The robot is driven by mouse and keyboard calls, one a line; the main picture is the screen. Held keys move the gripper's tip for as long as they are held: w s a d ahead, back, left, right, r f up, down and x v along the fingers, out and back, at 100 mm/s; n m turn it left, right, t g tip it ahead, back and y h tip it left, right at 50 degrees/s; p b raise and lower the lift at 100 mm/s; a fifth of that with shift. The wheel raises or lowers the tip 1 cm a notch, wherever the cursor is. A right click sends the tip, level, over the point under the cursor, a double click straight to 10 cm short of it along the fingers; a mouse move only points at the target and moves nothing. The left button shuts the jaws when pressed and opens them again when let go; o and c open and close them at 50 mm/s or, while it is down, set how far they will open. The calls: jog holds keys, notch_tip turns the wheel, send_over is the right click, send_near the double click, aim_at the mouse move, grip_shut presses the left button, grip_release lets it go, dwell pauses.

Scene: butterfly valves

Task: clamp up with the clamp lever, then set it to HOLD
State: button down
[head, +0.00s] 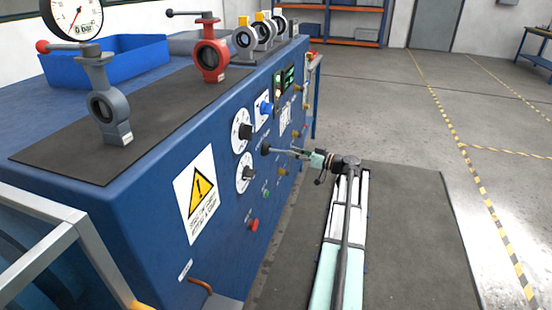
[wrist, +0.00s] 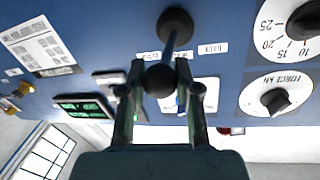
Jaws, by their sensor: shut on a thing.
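The clamp lever (head: 266,147) is on the front of the blue bench, with a round black boss at its root. In the wrist view the lever (wrist: 170,45) runs from the boss to a dark ball knob that lies between my fingers. My gripper (head: 291,152) is shut on the lever's knob end; in the wrist view my gripper (wrist: 161,78) has one finger on each side of the knob. Small white labels beside the boss appear upside down in the wrist view, partly hidden by the lever and fingers, and I cannot read them surely.
Two dials with black knobs, an upper dial (head: 242,132) and a lower dial (head: 245,172), sit left of the lever. A red button (head: 254,224) is below. The floor to the right is open.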

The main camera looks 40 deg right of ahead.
jog(key=shift+a, duration=0.2)
jog(key=c, duration=0.8)
grip_release()
jog(key=shift+h, duration=0.3)
jog(key=shift+s+d, duration=0.1)
jog(key=v, duration=1.2)
jog(key=shift+f, duration=0.1)
